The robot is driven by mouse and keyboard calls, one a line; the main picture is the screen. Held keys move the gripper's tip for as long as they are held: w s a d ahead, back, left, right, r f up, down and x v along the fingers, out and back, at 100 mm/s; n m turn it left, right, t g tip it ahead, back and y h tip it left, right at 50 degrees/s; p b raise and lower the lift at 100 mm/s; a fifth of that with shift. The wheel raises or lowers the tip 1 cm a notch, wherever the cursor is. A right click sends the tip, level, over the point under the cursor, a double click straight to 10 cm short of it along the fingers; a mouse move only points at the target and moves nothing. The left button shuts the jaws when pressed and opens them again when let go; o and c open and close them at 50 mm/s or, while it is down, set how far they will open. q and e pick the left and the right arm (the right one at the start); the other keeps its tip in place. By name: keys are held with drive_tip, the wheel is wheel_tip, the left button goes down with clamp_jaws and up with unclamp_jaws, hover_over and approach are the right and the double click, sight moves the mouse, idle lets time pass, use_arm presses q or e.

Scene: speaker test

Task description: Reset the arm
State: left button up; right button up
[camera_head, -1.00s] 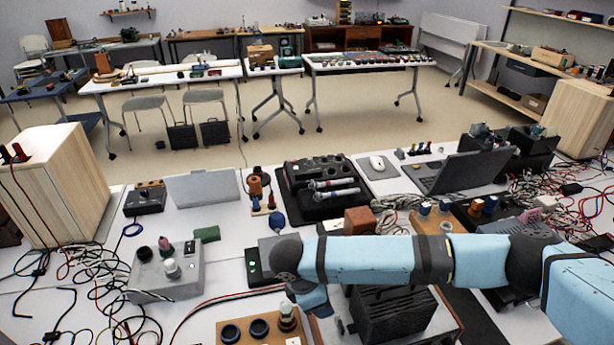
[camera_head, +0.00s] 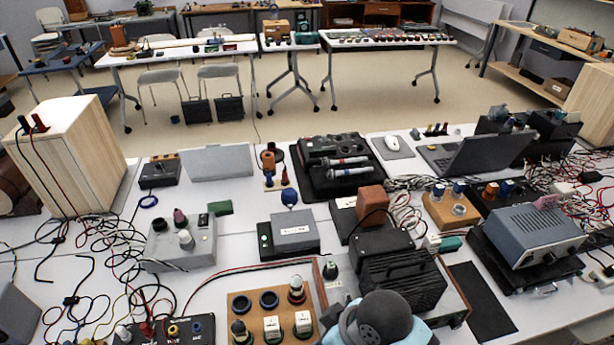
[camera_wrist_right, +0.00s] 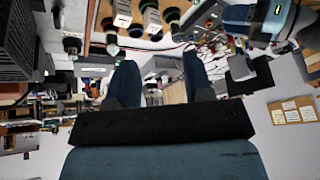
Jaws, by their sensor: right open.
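My right arm (camera_head: 385,320) shows at the bottom edge of the head view as a dark rounded joint with light blue shell around it. It is in front of a black ribbed box (camera_head: 405,285). My right gripper (camera_wrist_right: 160,78) shows in the right wrist view with its two blue fingers spread apart and nothing between them. The gripper itself is outside the head view.
The white bench is crowded: a wooden speaker box (camera_head: 70,160), a grey control box (camera_head: 180,245), a wooden board with knobs (camera_head: 245,335), a microphone case (camera_head: 310,180), a laptop (camera_head: 485,155) and a grey-blue amplifier (camera_head: 535,235). Loose cables (camera_head: 110,255) lie at left.

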drive_tip(key=s+d+f+m+t+h, duration=0.15)
drive_tip(key=s+d+m, duration=0.3)
drive_tip(key=d, duration=0.65)
drive_tip(key=s+d+f+m+h, duration=0.1)
drive_tip(key=s+d+m+h, duration=0.3)
drive_tip(key=d, duration=0.7)
drive_tip(key=w+a+f+t+y, duration=0.2)
drive_tip(key=a+f+t, duration=0.1)
drive_tip(key=f, duration=0.2)
drive_tip(key=w+a+f+n+t+y+p, duration=0.1)
drive_tip(key=w+a+f+t+y, duration=0.1)
drive_tip(key=f, duration=0.4)
drive_tip(key=shift+w+a+f+t, duration=0.15)
drive_tip(key=shift+a+f+t, duration=0.1)
drive_tip(key=shift+a+t, duration=0.7)
drive_tip(key=shift+d, duration=0.25)
idle(0.3)
